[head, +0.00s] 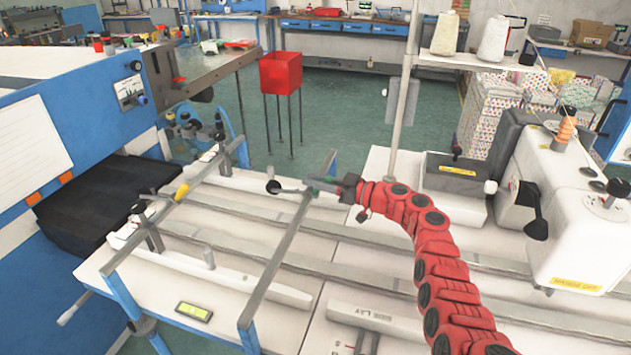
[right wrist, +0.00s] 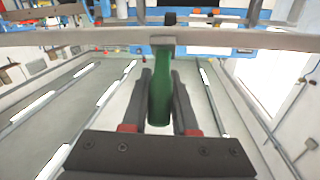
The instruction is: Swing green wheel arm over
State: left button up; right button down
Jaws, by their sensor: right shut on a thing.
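The green wheel arm (right wrist: 160,95) shows in the right wrist view as a green, bottle-shaped piece between my right gripper's two dark fingers. It hangs below a pale crossbar (right wrist: 90,38). My right gripper (right wrist: 160,108) is shut on it. In the head view my red right arm reaches in from the lower right, and its gripper (head: 342,188) is at a grey metal bar (head: 285,240) above the white table. Only a little green shows there, and the fingers largely hide the contact. My left gripper is not in view.
The white table (head: 240,275) carries long metal rails. A thin rod with a black knob (head: 273,187) lies just left of the gripper. A sewing machine (head: 575,200) stands right, a blue machine (head: 95,110) left. A red bin (head: 281,72) stands behind.

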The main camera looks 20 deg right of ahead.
jog(key=shift+w+a+g+h+b, duration=0.25)
jog(key=shift+a+g+h+b, duration=0.35)
jog(key=shift+b, duration=0.95)
jog(key=g+h+b, duration=0.1)
jog(key=w+g+h+b, duration=0.1)
jog(key=shift+a+n+h, duration=0.3)
jog(key=shift+a+h, duration=0.1)
jog(key=shift+w+a+f+g+h+b, duration=0.15)
jog(key=shift+a+g+h+b, duration=0.1)
jog(key=shift+g+h+b, duration=0.25)
jog(key=shift+w+a+r+g+h+b, duration=0.1)
jog(key=shift+a+g+h+b, duration=0.15)
jog(key=shift+h+b, duration=0.35)
jog(key=c, duration=0.7)
grip_release()
jog(key=shift+f, duration=0.1)
jog(key=b+v, duration=0.2)
jog(key=v, duration=1.5)
jog(key=shift+w+r, duration=0.1)
jog(key=shift+r, duration=0.25)
